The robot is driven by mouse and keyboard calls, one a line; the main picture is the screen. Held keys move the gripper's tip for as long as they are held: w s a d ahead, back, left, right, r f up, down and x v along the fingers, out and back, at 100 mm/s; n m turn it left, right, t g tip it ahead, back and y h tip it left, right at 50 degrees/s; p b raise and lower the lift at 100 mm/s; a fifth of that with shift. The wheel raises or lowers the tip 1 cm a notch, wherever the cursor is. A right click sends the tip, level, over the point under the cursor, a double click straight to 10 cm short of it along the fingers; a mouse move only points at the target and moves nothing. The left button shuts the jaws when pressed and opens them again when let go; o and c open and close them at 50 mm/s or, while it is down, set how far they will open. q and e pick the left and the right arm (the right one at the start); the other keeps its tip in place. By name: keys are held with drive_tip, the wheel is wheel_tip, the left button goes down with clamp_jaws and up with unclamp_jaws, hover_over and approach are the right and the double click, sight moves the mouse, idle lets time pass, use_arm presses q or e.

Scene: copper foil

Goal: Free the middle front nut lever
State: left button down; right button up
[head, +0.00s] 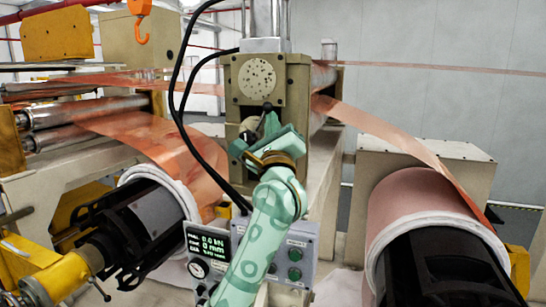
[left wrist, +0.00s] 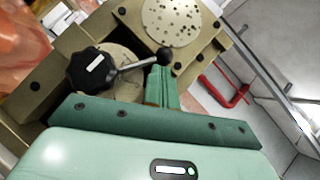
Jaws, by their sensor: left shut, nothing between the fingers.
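The middle front nut lever (left wrist: 125,70) shows in the left wrist view as a metal rod running from a black knob (left wrist: 92,68) to a black ball at its right end. The knob sits on a round boss of a beige block. In the head view the lever's ball (head: 267,106) shows just above my gripper, and much of the lever is hidden. My green left gripper (head: 270,122) is shut and empty in front of the block. Its fingertips (left wrist: 160,76) are close beside the ball end; I cannot tell whether they touch. My right gripper is not in view.
A round perforated plate (head: 257,81) is on the block above the lever. Copper foil rolls stand on the left (head: 158,205) and right (head: 412,205). A control box (head: 290,255) with a display is below. Black cables (head: 172,90) hang left of the block.

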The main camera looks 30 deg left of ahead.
use_arm(q)
drive_tip(key=shift+s+a+r+n+g+y+b, duration=0.1)
drive_tip(key=shift+a+r+n+g+y+b, duration=0.2)
drive_tip(key=shift+n+g, duration=0.7)
drive_tip(key=shift+s+a+r+n+g+y+b, duration=0.1)
drive_tip(key=shift+a+r+n+g+y+b, duration=0.35)
drive_tip(key=shift+n, duration=0.9)
drive_tip(key=shift+s+a+r+n+g+y+b, duration=0.1)
drive_tip(key=shift+a+r+n+g, duration=0.1)
drive_tip(key=shift+n+g, duration=0.85)
drive_tip(key=shift+f, duration=0.2)
drive_tip(key=w+d+f+b+v, duration=0.1)
drive_tip(key=b+v, duration=0.5)
drive_tip(key=v, duration=0.6)
drive_tip(key=shift+w+d+f+b, duration=0.25)
drive_tip(key=shift+w+d+b, duration=0.05)
drive_tip(key=shift+d+b, duration=0.1)
drive_tip(key=shift+a, duration=0.15)
